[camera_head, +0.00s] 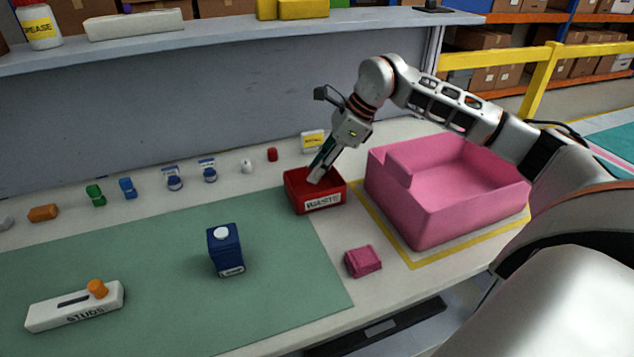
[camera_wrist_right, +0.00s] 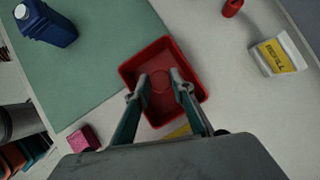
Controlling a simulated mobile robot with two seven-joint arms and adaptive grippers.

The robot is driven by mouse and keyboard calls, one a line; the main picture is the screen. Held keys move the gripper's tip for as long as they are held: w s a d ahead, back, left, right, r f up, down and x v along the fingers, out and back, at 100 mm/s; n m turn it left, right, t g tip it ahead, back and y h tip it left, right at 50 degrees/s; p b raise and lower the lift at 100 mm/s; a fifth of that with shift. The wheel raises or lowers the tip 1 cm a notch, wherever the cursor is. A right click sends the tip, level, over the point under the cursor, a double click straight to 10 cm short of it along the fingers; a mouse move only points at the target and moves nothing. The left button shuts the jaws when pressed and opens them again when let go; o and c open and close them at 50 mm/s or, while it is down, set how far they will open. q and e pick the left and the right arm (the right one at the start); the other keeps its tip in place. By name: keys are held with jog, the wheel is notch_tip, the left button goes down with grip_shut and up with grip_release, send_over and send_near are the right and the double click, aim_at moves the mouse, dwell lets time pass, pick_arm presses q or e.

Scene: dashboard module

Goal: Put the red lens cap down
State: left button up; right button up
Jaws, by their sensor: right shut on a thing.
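My right gripper (camera_head: 317,174) points down into the mouth of the red waste bin (camera_head: 325,201). In the right wrist view its two fingers (camera_wrist_right: 162,88) are a little apart, with a round red shape, the red lens cap (camera_wrist_right: 162,76), between them. The cap is hard to tell from the red bin floor (camera_wrist_right: 158,108) behind it. In the head view the bin wall and the fingers hide the cap. I cannot tell whether the cap touches the bin floor. My left gripper is not in view.
A pink tray (camera_head: 450,215) stands right of the bin, with a small pink block (camera_head: 363,261) in front. A blue bottle (camera_head: 225,250) and a studs holder (camera_head: 75,306) stand on the green mat (camera_head: 160,305). A small red piece (camera_head: 272,154) and a refill box (camera_head: 313,141) are behind.

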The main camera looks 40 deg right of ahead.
jog(key=shift+f, duration=2.05)
jog(key=shift+f, duration=0.1)
jog(key=shift+f+b, duration=0.3)
jog(key=shift+f, duration=0.05)
jog(key=o, duration=0.8)
jog(key=shift+r, duration=0.55)
jog(key=p+v, duration=0.1)
jog(key=v, duration=1.1)
